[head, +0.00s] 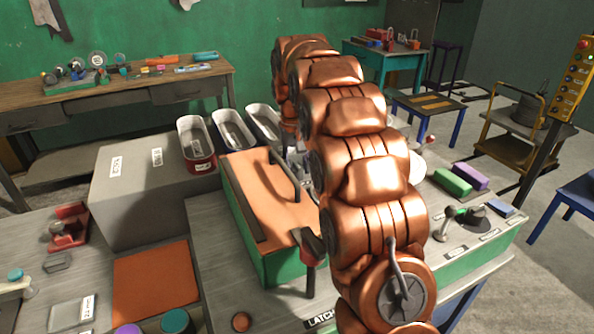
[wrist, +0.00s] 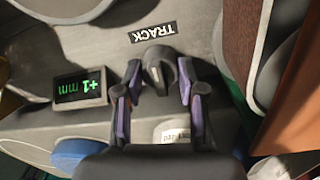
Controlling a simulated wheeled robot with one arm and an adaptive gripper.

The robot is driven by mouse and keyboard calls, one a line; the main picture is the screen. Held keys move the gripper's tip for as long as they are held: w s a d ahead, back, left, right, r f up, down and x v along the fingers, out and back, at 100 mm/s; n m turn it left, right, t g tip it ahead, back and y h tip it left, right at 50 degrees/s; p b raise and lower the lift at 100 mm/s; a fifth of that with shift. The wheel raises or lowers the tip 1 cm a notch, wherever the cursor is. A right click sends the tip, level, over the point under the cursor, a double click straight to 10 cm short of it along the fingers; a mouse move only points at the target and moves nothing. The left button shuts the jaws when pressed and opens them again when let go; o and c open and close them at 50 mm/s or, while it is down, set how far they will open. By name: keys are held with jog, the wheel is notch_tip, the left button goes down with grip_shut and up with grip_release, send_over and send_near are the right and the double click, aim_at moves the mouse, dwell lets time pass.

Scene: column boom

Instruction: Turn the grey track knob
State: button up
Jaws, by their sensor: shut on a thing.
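The grey track knob (wrist: 155,58) sits on a grey panel in the wrist view, beside an upside-down label that reads TRACK (wrist: 153,32). My gripper (wrist: 159,80) has its two dark fingers with purple pads on either side of the knob and is shut on it. A small display (wrist: 80,90) left of the knob reads +1 mm in green, upside down. In the head view my copper arm covers the knob and most of the gripper.
A blue round part (wrist: 80,154) and a pale labelled block (wrist: 172,133) lie close to my fingers. A brown-orange board (wrist: 300,85) stands at the right. In the head view, an orange-topped green box (head: 262,188) stands left of my arm, with green and purple blocks (head: 452,181) at right.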

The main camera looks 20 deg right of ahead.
aim_at(296, 164)
jog(key=shift+m+b, duration=0.45)
jog(key=shift+m, duration=1.05)
jog(key=o, duration=1.1)
jog(key=shift+o, duration=0.2)
jog(key=shift+w+a+r, duration=0.15)
jog(key=shift+r, duration=3.6)
